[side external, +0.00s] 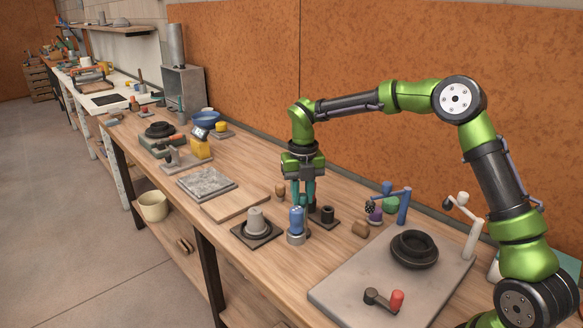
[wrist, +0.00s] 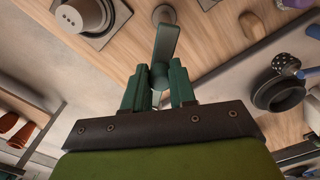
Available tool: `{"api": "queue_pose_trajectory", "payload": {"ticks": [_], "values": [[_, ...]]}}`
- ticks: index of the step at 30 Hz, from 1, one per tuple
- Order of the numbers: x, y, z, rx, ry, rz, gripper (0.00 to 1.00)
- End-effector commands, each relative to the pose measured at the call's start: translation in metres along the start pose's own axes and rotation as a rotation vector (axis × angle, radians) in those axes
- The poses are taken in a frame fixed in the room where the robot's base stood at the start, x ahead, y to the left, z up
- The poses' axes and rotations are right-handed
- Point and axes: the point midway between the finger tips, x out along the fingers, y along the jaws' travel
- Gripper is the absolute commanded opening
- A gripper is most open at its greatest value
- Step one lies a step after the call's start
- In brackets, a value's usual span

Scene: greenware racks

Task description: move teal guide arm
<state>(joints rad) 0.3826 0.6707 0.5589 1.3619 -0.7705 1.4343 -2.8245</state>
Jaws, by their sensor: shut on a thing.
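The teal guide arm (wrist: 166,42) shows in the wrist view as a dull grey-green bar. It runs from a round grey end at the top of the picture down between my fingertips. My gripper (wrist: 160,74) has its dark teal fingers closed on its near part, one on each side. In the side external view my gripper (side external: 303,204) points straight down, low over the middle of the bench, behind a blue upright piece (side external: 297,220). The guide arm cannot be clearly told from the teal fingers there. Whether it touches the bench is hidden.
A grey cone on a dark square plate (side external: 268,238) stands left of my gripper. A black cup (side external: 327,213) is close on its right. Further right are a blue arm on a post (side external: 404,207), a black ringed bowl (side external: 414,250) and a red-handled lever (side external: 396,301). A wooden board (side external: 235,202) lies left.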

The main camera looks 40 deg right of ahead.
Motion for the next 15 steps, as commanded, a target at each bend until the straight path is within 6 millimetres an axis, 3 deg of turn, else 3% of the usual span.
{"api": "queue_pose_trajectory", "payload": {"ticks": [15], "values": [[-0.0006, -0.0080, -0.0002, -0.232, -0.005, 0.003, 0.00]]}}
